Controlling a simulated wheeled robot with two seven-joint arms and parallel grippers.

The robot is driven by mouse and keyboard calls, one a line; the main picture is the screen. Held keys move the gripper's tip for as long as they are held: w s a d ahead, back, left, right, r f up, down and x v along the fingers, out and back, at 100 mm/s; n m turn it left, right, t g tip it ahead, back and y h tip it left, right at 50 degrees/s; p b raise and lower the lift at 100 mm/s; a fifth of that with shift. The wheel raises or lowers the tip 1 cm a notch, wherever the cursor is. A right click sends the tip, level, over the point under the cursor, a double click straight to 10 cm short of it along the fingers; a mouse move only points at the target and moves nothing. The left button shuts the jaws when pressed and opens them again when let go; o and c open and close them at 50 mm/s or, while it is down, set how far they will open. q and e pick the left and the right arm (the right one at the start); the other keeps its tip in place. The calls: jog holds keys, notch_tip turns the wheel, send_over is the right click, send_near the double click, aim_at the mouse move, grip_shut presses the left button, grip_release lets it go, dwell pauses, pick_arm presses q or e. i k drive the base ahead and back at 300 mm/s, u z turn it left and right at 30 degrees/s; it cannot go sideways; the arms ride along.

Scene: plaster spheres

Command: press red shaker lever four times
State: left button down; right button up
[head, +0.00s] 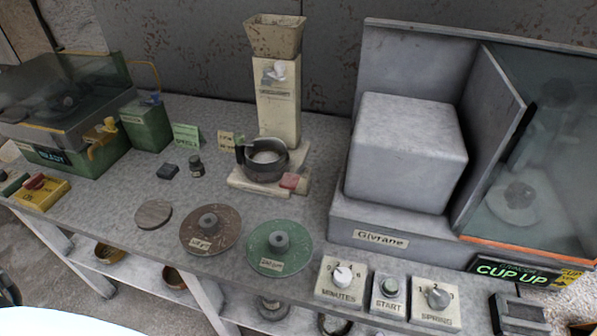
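Two small red parts show, and I cannot tell for sure which one is the shaker lever. One is a red lever (35,182) on a yellow control box (43,194) at the far left table edge, in front of the green machine. The other is a faded red tab (290,181) at the front right of the base of the cream dispenser (278,100). A dark cup (246,156) with pale contents stands on that base. Neither of my grippers is in view, and nothing touches either red part.
A green machine (75,155) with a clear lid stands left. Brown (225,228) and green (295,252) discs lie at the front. A large grey machine (350,225) fills the right; a dial box (341,293) stands before it. The table between the discs and dispenser is clear.

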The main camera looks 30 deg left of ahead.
aim_at(289, 180)
jog(key=z, duration=2.55)
jog(key=k, duration=0.8)
jog(key=u, duration=1.8)
